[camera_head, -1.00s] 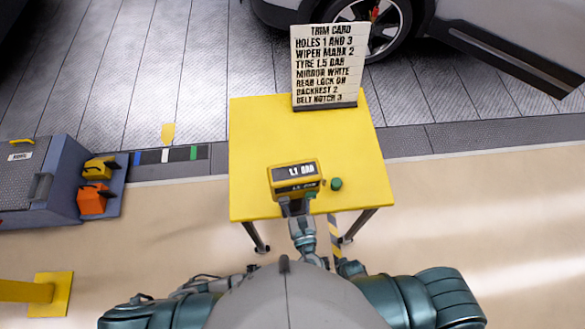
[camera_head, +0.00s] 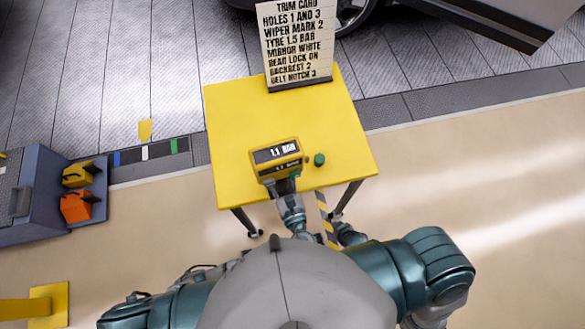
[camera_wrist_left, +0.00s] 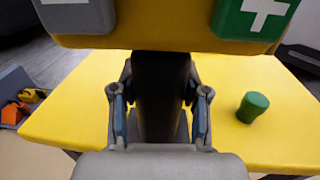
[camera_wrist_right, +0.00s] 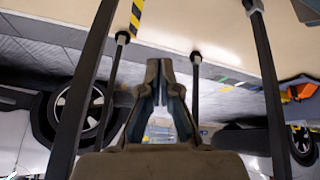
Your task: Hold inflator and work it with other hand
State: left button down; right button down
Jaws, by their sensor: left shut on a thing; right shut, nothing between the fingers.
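The yellow inflator (camera_head: 276,158) is over the front of the yellow table in the head view, with its display reading 1.1 BAR. In the left wrist view, its dark handle (camera_wrist_left: 160,95) stands between the fingers of my left gripper (camera_wrist_left: 160,110), which is shut on it. A grey button (camera_wrist_left: 75,14) and a green plus button (camera_wrist_left: 254,16) show on the inflator's body there. My right gripper (camera_wrist_right: 161,75) is shut and empty in the right wrist view, low among the table legs and apart from the inflator. Its fingertips cannot be made out in the head view.
The yellow table (camera_head: 235,110) carries a trim card (camera_head: 297,40) reading TYRE 1.5 BAR and a green knob (camera_head: 319,160). Table legs (camera_wrist_right: 265,80) stand near my right gripper. A blue-grey cabinet (camera_head: 35,195) with yellow and orange items is at left. A car is behind.

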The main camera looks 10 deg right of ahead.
jog(key=w+a+r+n+t+y, duration=0.2)
jog(key=a+r+n+t+y, duration=0.1)
jog(key=r, duration=0.7)
jog(key=w+a+r+n+t+y, duration=0.2)
jog(key=a+r+t, duration=0.1)
jog(key=r, duration=0.7)
jog(key=s+a+r+n+y, duration=0.2)
jog(key=r+y, duration=0.1)
jog(key=r, duration=0.5)
jog(key=s+a+r+n+t+y, duration=0.1)
jog(key=s+a+r+n+y, duration=0.1)
jog(key=r, duration=0.6)
jog(key=s+a+r+n+t+y, duration=0.1)
jog(key=s+a+r+n+y, duration=0.1)
jog(key=r, duration=0.6)
jog(key=s+a+y, duration=0.1)
jog(key=s+y, duration=0.1)
jog(key=y, duration=0.1)
jog(key=shift+a+y, duration=0.15)
jog(key=shift+y, duration=0.15)
jog(key=shift+w, duration=0.15)
send_near(291, 177)
jog(key=shift+s+a+x, duration=0.1)
jog(key=shift+s+x, duration=0.05)
jog(key=shift+x, duration=0.8)
jog(key=shift+s+a+x, duration=0.15)
jog(key=shift+x, duration=0.75)
jog(key=shift+s+a+x, duration=0.1)
jog(key=shift+s+x, duration=0.05)
jog(key=shift+x, duration=0.8)
